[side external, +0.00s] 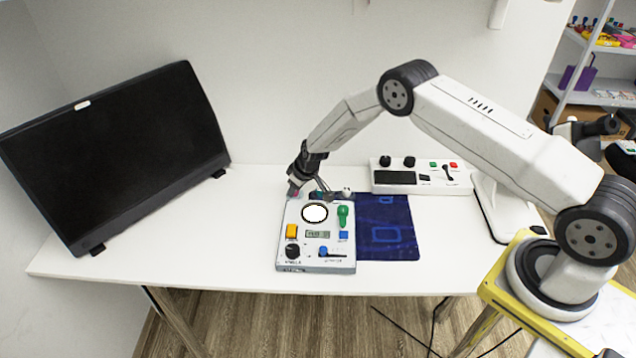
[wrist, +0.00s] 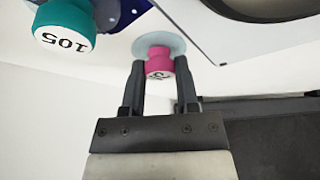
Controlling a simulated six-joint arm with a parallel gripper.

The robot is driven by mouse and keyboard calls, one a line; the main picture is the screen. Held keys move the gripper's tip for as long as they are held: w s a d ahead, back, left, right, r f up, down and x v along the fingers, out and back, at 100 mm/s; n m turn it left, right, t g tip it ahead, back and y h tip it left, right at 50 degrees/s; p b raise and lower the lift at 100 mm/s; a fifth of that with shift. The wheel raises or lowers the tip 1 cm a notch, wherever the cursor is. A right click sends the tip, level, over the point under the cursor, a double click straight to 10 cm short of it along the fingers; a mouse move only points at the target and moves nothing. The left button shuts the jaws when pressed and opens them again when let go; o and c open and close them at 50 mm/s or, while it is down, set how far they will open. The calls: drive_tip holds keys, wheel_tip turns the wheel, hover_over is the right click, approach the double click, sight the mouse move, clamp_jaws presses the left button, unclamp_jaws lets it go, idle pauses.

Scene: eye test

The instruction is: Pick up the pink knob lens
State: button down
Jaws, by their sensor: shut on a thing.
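The pink knob lens (wrist: 158,64) has a bright pink knob with dark marking on its end and a pale blue-grey disc behind it. In the wrist view my gripper (wrist: 159,72) is shut on the knob, one finger on each side. In the side external view my gripper (side external: 296,188) is low behind the panel's back left corner, and the pink lens is small and mostly hidden there. I cannot tell whether the disc touches the table.
A teal knob (wrist: 65,27) marked 105 is close by on the left in the wrist view. The control panel (side external: 287,225) sits beside a dark blue mat (side external: 402,245). A second control box (side external: 425,187) and a black monitor (side external: 120,150) flank the area. The front left table is clear.

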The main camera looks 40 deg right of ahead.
drive_tip(key=shift+r, duration=0.15)
drive_tip(key=shift+r, duration=1.4)
drive_tip(key=shift+s+r, duration=0.25)
drive_tip(key=shift+r, duration=0.05)
drive_tip(key=s+r, duration=0.9)
drive_tip(key=s, duration=0.4)
drive_tip(key=shift+s+r, duration=0.15)
drive_tip(key=shift+s, duration=0.1)
